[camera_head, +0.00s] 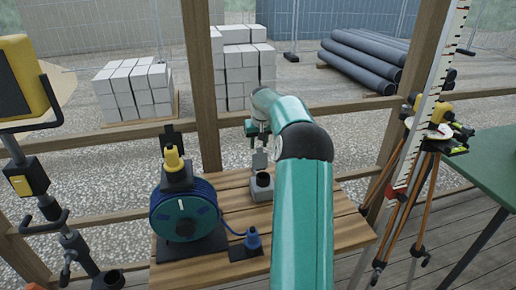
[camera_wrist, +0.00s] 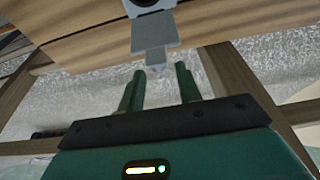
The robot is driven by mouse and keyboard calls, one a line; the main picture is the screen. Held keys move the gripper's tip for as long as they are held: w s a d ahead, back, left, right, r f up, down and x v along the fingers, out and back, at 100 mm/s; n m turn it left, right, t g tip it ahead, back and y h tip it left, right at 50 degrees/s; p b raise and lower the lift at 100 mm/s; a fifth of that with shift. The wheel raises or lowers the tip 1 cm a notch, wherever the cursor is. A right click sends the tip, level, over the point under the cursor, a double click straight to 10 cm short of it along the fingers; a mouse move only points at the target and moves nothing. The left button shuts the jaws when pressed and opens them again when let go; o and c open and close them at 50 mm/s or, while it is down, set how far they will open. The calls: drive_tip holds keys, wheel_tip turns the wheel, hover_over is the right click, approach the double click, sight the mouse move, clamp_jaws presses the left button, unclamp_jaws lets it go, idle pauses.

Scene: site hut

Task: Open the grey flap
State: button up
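The grey flap (camera_head: 260,160) belongs to a small grey socket box (camera_head: 262,188) on the wooden table. It stands up at the far side of the box, and the box's round dark opening shows uncovered. In the wrist view the flap (camera_wrist: 153,36) juts from the box towards my gripper (camera_wrist: 160,69). The two green fingers are apart with nothing clearly held between them; the flap's narrow end shows near the gap between the fingertips. I cannot tell whether they touch it. In the head view my gripper (camera_head: 257,132) is above the flap, partly hidden by my arm.
A blue cable reel (camera_head: 184,214) with a yellow-topped plug stands left of the box on the table (camera_head: 330,236). A blue connector (camera_head: 253,240) lies in front. A work lamp (camera_head: 22,80) is at left, a tripod (camera_head: 430,150) and green table (camera_head: 480,160) at right.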

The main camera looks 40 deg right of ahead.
drive_tip(key=v, duration=1)
drive_tip(key=shift+r, duration=0.25)
drive_tip(key=shift+s, duration=0.1)
